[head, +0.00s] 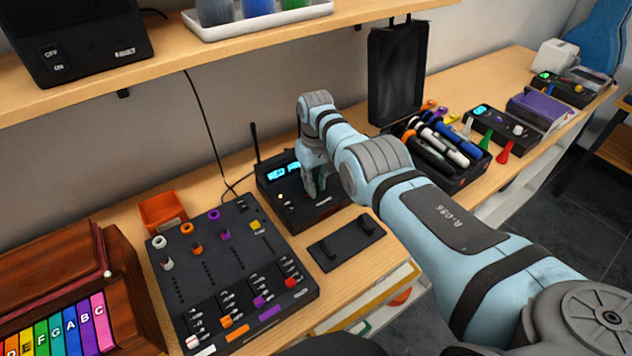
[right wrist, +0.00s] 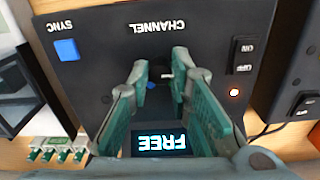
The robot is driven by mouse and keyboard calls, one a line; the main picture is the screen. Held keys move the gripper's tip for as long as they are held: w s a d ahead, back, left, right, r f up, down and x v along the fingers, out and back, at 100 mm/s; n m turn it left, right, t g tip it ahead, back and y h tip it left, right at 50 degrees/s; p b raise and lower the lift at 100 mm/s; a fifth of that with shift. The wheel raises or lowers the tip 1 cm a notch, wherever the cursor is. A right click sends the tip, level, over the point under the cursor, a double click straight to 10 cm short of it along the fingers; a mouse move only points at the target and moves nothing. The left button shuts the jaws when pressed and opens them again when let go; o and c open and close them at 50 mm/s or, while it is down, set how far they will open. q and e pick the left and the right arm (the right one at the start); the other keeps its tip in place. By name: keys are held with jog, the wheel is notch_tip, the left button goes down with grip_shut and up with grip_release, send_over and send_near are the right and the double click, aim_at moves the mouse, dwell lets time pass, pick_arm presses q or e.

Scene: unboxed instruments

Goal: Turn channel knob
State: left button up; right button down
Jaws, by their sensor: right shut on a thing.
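The black receiver box (head: 270,192) with an antenna stands on the bench against the wall in the head view. In the right wrist view its panel (right wrist: 100,85) shows upside down, with the label CHANNEL, a blue SYNC button (right wrist: 67,50), an ON/OFF switch (right wrist: 243,55) and a lit display (right wrist: 162,142) reading FREE. The dark channel knob (right wrist: 160,72) sits below the CHANNEL label, partly hidden between the fingertips. My right gripper (head: 312,190) reaches down onto the box and is shut on the knob. My left gripper is not in view.
A mixer (head: 215,275) with knobs and sliders lies left of the receiver, near an orange bin (head: 162,210). A small black double pedal (head: 346,243) lies in front. A black case of microphones (head: 455,165) stands right. A shelf (head: 150,75) hangs above.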

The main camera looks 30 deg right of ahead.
jog(key=shift+f+n, duration=0.1)
jog(key=shift+n, duration=0.5)
jog(key=c, duration=1.5)
grip_release()
jog(key=shift+w, duration=0.1)
jog(key=shift+o, duration=0.2)
jog(key=shift+r, duration=0.35)
notch_tip(320, 180, up, 11)
jog(key=shift+r, duration=0.2)
jog(key=shift+f, duration=0.1)
